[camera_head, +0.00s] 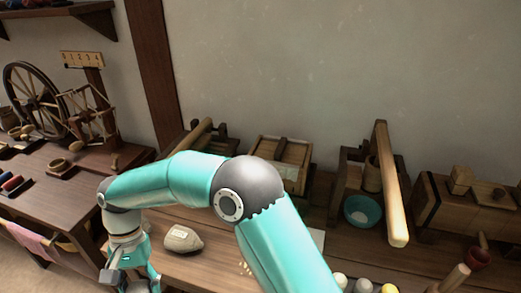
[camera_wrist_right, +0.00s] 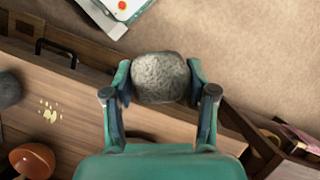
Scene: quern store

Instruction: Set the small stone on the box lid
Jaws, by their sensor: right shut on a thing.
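My right gripper (camera_wrist_right: 160,88) is shut on a rounded, speckled grey stone (camera_wrist_right: 159,78), with one finger against each side. In the head view my right arm crosses the table, and its gripper (camera_head: 131,280) is low at the left table edge; the stone cannot be made out there. Two wooden boxes stand at the back: one with a pale panel (camera_head: 290,172) near the middle, one with a flat top and dark strap (camera_head: 455,208) at the right. I cannot tell which has the lid of the task. My left gripper is not in view.
Pale grains (camera_wrist_right: 48,112), a dark grey lump (camera_wrist_right: 9,90) and a brown-capped knob (camera_wrist_right: 32,160) are on the table.

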